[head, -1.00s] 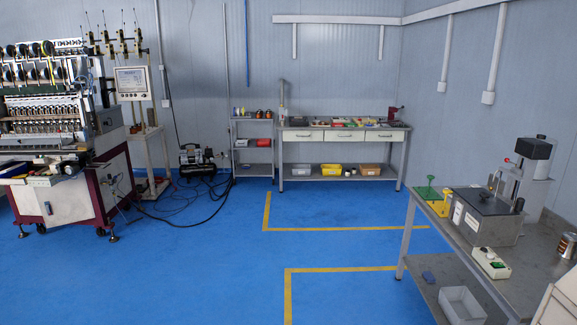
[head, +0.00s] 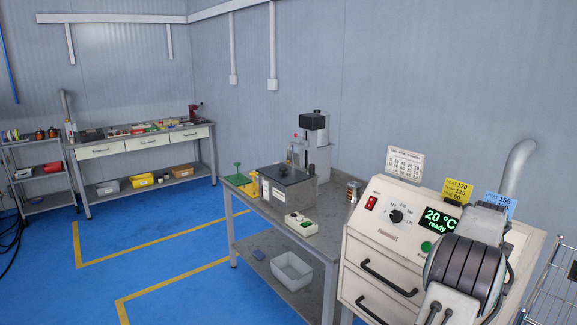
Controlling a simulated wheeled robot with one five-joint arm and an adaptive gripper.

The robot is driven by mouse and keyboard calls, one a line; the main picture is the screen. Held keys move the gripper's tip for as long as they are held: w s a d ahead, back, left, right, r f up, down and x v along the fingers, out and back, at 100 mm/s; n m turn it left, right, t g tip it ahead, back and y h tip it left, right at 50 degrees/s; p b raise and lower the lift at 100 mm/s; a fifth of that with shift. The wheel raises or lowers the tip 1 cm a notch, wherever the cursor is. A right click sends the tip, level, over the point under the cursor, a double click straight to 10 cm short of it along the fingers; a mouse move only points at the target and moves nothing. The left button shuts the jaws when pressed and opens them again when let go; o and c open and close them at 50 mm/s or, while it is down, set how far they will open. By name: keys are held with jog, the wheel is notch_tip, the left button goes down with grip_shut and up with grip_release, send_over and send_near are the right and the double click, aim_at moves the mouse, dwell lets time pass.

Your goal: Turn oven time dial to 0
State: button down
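The oven (head: 383,243) is a cream cabinet at the right of the head view. Its sloped panel has a red switch (head: 371,203), a black dial (head: 396,216) with small marks around it, and a display (head: 438,220) reading "20 °C ready". A green button (head: 426,246) sits below the display. I cannot read whether this dial is for time or temperature, nor its exact setting. Dark ribbed and white parts, apparently my arm, cover the panel's right side, so any control there is hidden. I cannot make out my gripper in view.
Yellow (head: 457,190) and blue (head: 498,203) number cards stand at the oven's top edge. A metal table (head: 322,240) with a machine (head: 314,150) stands left of the oven. A wire rack (head: 553,290) is at the right edge. Blue floor (head: 190,270) is clear at left.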

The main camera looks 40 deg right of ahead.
jog(key=c, duration=2)
grip_release()
jog(key=shift+a+r, duration=0.15)
jog(key=shift+a, duration=0.05)
jog(key=b, duration=0.3)
jog(key=shift+a, duration=0.3)
grip_shut()
jog(key=d+f+p, duration=0.1)
jog(key=d+p, duration=0.1)
jog(key=d+f+p, duration=0.2)
jog(key=shift+d+f, duration=0.15)
jog(key=shift+d, duration=0.25)
jog(key=shift+d+f, duration=0.2)
jog(key=shift+f, duration=0.05)
jog(key=shift+f, duration=0.1)
